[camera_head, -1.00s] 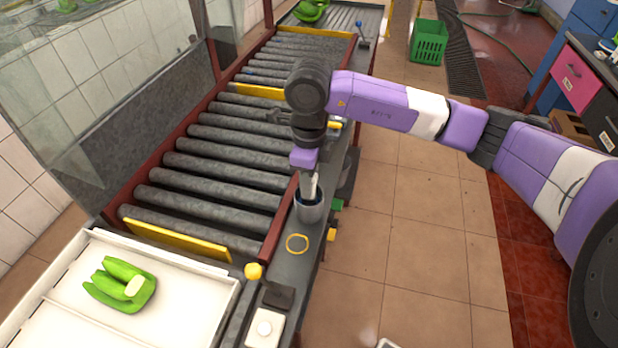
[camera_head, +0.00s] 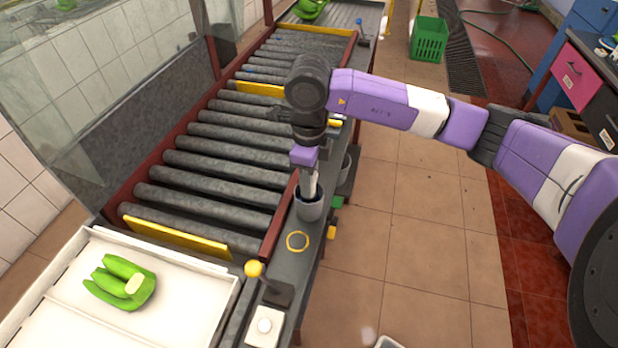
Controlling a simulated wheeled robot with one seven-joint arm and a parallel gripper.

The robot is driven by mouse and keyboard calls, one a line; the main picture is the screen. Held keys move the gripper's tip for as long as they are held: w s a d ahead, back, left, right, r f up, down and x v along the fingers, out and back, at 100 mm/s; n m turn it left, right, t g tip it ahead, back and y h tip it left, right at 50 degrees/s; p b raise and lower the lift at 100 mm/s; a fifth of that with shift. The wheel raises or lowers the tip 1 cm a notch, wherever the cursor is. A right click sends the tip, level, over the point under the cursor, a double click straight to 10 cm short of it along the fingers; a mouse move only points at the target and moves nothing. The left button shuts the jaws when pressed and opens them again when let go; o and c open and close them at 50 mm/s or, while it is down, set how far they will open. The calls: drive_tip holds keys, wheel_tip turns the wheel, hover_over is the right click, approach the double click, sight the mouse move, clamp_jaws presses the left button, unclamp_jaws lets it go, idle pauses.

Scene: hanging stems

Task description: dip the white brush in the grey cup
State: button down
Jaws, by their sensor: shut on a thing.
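My gripper (camera_head: 308,162) points down above the side ledge of the roller conveyor. It is shut on the white brush (camera_head: 312,184), which hangs nearly upright below it. The grey cup (camera_head: 310,210) stands on the ledge right under the gripper. The brush's lower end is at or inside the cup's mouth. The cup's near wall hides its tip, so I cannot tell how deep it is.
A yellow ring mark (camera_head: 297,241) lies on the ledge in front of the cup. A yellow-knobbed lever (camera_head: 254,269) stands nearer. Another grey container (camera_head: 346,168) is right of the gripper. A white tray (camera_head: 60,275) holds green bananas (camera_head: 122,283). Conveyor rollers (camera_head: 215,165) lie left.

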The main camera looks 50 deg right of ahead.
drive_tip(key=shift+r+p, duration=2.35)
drive_tip(key=shift+r, duration=3.2)
